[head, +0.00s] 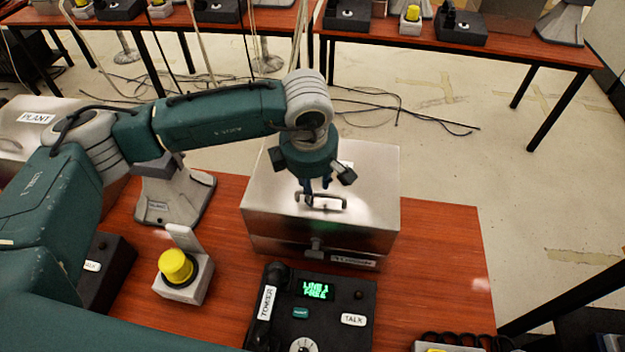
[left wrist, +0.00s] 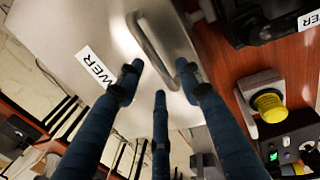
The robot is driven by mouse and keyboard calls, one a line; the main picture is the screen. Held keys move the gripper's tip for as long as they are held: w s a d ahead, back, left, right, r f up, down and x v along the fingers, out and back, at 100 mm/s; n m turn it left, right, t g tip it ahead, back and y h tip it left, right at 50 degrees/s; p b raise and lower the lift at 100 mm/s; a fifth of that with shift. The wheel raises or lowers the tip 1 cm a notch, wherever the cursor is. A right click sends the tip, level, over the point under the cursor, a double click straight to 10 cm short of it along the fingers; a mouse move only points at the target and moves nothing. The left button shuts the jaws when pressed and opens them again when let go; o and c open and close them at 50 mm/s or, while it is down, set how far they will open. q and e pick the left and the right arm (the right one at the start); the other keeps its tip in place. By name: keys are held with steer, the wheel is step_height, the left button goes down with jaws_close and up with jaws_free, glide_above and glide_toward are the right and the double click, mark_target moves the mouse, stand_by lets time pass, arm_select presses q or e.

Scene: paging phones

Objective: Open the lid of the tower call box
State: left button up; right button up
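The tower call box (head: 270,205) is a brushed metal box on the red-brown table in the head view. In the left wrist view the handle (left wrist: 155,45) stands out from the lid beside a label (left wrist: 97,68) ending in "WER". My left gripper (head: 318,188) points down at the handle from above. In the left wrist view its fingers (left wrist: 160,80) are spread apart near the handle; contact cannot be told. My right gripper is out of view.
A phone marked TOWER (head: 318,318) sits in front of the box, its screen lit green. A yellow button on a grey base (head: 177,270) and a grey stand (head: 175,200) are to the left. Another metal box (head: 25,125) marked PLANT is at far left.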

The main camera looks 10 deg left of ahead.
arm_select(q)
steer(key=shift+f, duration=0.1)
jaws_close()
steer(key=shift+w, duration=0.1)
